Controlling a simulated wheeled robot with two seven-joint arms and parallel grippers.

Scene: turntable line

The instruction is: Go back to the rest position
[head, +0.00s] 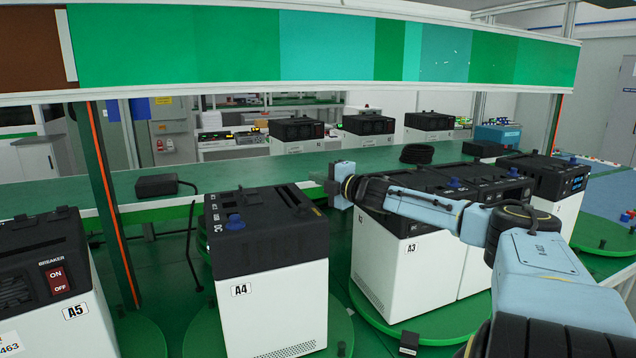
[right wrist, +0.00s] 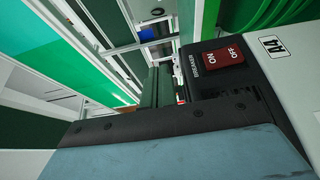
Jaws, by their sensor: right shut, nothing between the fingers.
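My right arm reaches in from the right in the head view. My right gripper (head: 332,187) is shut and empty. It appears in front of the gap between the A4 unit (head: 268,300) and the A3 unit (head: 385,265), at about the height of their black tops. In the right wrist view, the gripper's dark front edge (right wrist: 190,122) and blue-grey body fill the lower part. Beyond it is the A4 unit's side with a red ON/OFF breaker switch (right wrist: 222,58). I cannot tell whether the gripper touches anything. My left gripper is not in view.
The A5 unit (head: 78,328) stands at the left, on a green turntable (head: 140,335). A green bench (head: 300,163) runs behind the units, with a black box (head: 157,185) and a coiled cable (head: 417,153). A coloured overhead panel (head: 325,48) spans the top.

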